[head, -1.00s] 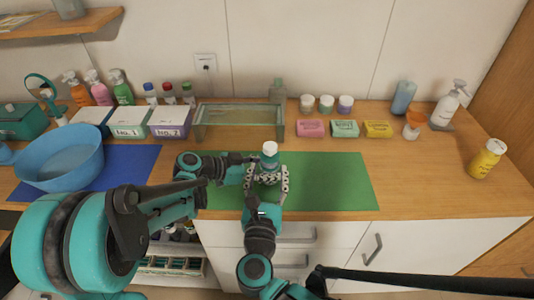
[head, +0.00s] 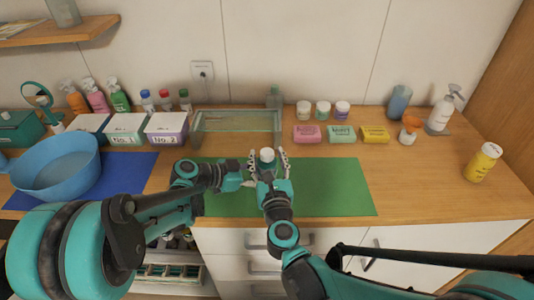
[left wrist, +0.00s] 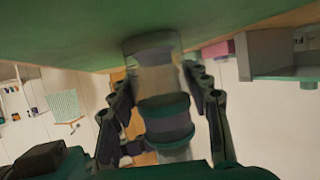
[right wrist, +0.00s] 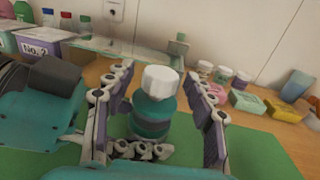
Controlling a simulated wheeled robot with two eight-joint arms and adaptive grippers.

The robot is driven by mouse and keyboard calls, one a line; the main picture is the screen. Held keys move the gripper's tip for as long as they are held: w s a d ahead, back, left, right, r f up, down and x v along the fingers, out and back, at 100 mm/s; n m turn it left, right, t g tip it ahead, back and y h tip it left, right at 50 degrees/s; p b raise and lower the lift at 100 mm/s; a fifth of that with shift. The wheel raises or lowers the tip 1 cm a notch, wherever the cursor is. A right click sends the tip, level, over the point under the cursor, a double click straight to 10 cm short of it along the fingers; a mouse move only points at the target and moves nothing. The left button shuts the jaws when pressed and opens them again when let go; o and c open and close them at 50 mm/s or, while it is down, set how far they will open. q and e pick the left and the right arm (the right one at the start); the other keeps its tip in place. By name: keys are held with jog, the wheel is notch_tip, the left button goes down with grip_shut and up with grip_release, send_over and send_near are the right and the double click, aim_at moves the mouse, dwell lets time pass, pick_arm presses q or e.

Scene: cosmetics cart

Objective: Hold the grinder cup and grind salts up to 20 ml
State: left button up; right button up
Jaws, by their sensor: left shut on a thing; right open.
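The grinder (head: 267,156) stands on the green mat (head: 330,190), with a white cap and teal body. The right wrist view shows it (right wrist: 155,108) upright between my fingers. In the left wrist view its clear cup (left wrist: 155,72) is by the mat, with teal rings beyond. My left gripper (head: 250,183) is shut on the grinder low down, from the left; its fingers (left wrist: 155,80) lie on both sides of the cup. My right gripper (head: 268,160) is open, its fingers (right wrist: 160,82) on both sides of the cap, apart from it. The cup's contents cannot be read.
A glass stand (head: 238,122) is behind the mat. Soap bars (head: 341,134) and small jars (head: 323,110) sit behind right. A blue basin (head: 55,168) and boxes (head: 125,130) are at left. A yellow bottle (head: 482,162) is far right. The mat's right side is clear.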

jog(key=shift+w, duration=0.8)
jog(key=c, duration=1.2)
jog(key=shift+a, duration=0.15)
jog(key=m+h, duration=0.2)
jog(key=h, duration=0.1)
jog(key=shift+h, duration=0.4)
jog(key=shift+m+h, duration=1.2)
jog(key=shift+h, duration=0.3)
jog(key=shift+c, duration=0.2)
jog(key=o, duration=1.2)
jog(key=shift+o, duration=0.2)
